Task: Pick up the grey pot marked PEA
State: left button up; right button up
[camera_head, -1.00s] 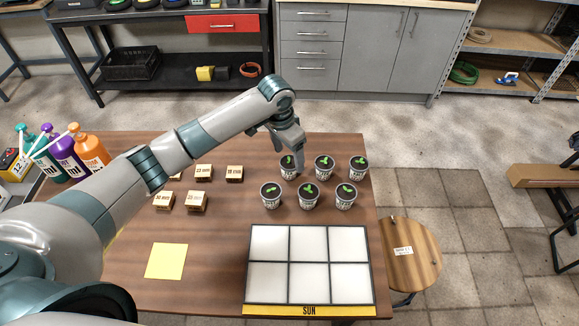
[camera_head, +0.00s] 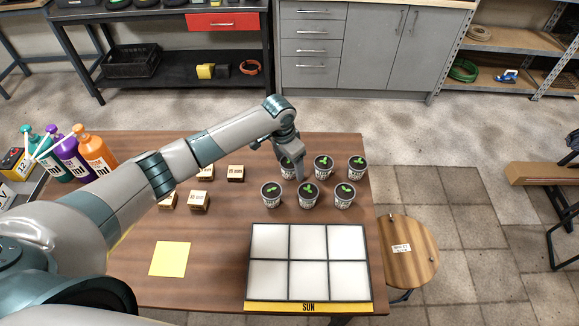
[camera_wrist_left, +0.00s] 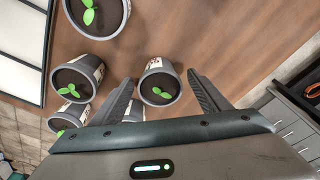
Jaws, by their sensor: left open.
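Several small grey pots with green seedlings stand in two rows on the table. My left gripper (camera_head: 298,172) is open and pointing down at the back-left pot (camera_head: 287,168), which it partly covers. In the left wrist view that pot (camera_wrist_left: 159,88) sits between the two open fingers (camera_wrist_left: 160,95), with no clear contact. Its marking is too small to read. The other pots are the back-middle (camera_head: 323,168), back-right (camera_head: 357,168), front-left (camera_head: 271,196), front-middle (camera_head: 308,196) and front-right (camera_head: 345,195). I cannot tell which one is marked PEA. My right gripper is out of view.
A white-panelled tray (camera_head: 290,255) marked SUN lies in front of the pots. Small wooden blocks (camera_head: 236,174) stand left of them, a yellow sheet (camera_head: 170,259) lies front left, and bottles (camera_head: 97,153) stand at the far left. A round stool (camera_head: 410,262) is right of the table.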

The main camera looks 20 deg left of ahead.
pick_arm(q)
jog(key=c, duration=1.2)
jog(key=shift+r, duration=0.1)
jog(key=shift+w+r+b, duration=0.1)
jog(key=shift+r+b, duration=0.2)
jog(key=shift+r, duration=0.1)
jog(key=r, duration=0.1)
jog(key=r+b, duration=0.1)
jog(key=r, duration=0.1)
jog(key=shift+d+r+b, duration=0.15)
jog(key=shift+d+b, duration=0.1)
jog(key=shift+b, duration=0.05)
jog(key=shift+s+d+r+b, duration=0.55)
jog(key=shift+d+r, duration=0.6)
jog(key=shift+d, duration=0.65)
jog(key=shift+s+d+r+b, duration=0.55)
jog(key=shift+d+r, duration=0.6)
jog(key=shift+d, duration=0.65)
jog(key=shift+s+d+r+b, duration=0.55)
jog(key=shift+d+r, duration=0.6)
jog(key=shift+d, duration=0.65)
jog(key=shift+w, duration=0.1)
